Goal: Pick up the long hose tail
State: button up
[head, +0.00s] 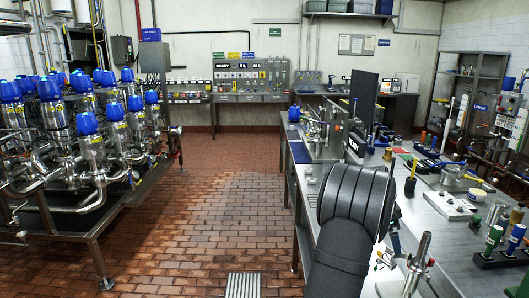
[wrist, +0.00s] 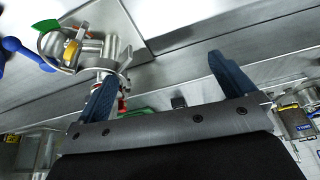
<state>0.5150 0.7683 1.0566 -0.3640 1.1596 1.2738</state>
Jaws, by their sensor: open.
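My gripper (wrist: 163,66) shows in the wrist view with its two dark blue fingers spread wide and nothing between them. Grey metal surfaces lie beyond the fingertips. A shiny steel pipe fitting (wrist: 112,50) with a ring-like part is at the upper left, close to the left finger in the picture; I cannot tell whether they touch. I cannot pick out the long hose tail for certain. An upright steel stem (head: 419,250) stands at the lower right of the head view, but I cannot tell whether it is the hose tail. My dark arm hides part of the bench and the gripper there.
The steel bench (head: 440,205) on the right carries several tools, fittings and colored bottles. A dark upright panel (head: 363,97) stands on it. A rack of blue-topped valves (head: 88,125) fills the left. The tiled floor (head: 215,195) between is clear.

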jog(key=c, duration=1.1)
notch_tip(320, 180, up, 19)
jog(key=n+t+y, duration=0.1)
jog(key=n+t, duration=0.2)
jog(key=n, duration=0.6)
send_over(424, 242)
jog(key=s+a, duration=0.3)
jog(key=a, duration=0.1)
jog(key=x, duration=1.2)
jog(key=shift+s+d, duration=0.1)
jog(key=shift+x, duration=2.6)
